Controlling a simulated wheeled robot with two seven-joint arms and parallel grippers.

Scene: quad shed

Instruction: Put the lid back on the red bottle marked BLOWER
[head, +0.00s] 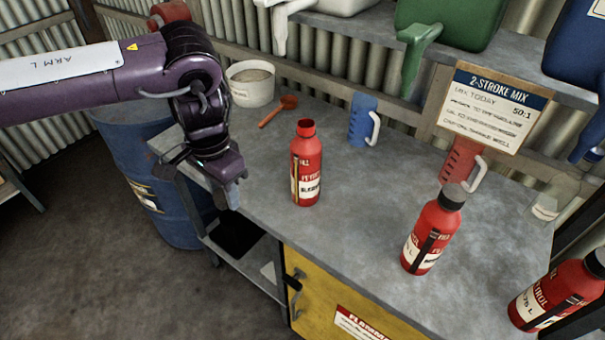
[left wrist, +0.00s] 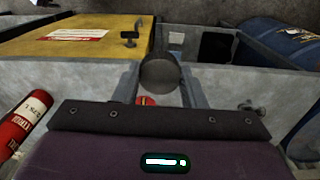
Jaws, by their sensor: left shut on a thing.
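A red bottle (head: 305,170) stands upright and uncapped near the table's left front; its white label is too small to read surely. My left gripper (head: 228,190) is left of this bottle, over the table's left end, pointing down and apart from it. In the left wrist view, the gripper (left wrist: 158,90) is shut on a dark round lid (left wrist: 160,73), held between its fingers. The lid does not show clearly in the head view. A red bottle (left wrist: 22,122) shows at the left of the wrist view. My right gripper is not in view.
Two capped red bottles stand to the right, one nearer (head: 433,232) and one at the corner (head: 560,292). The middle is clear.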

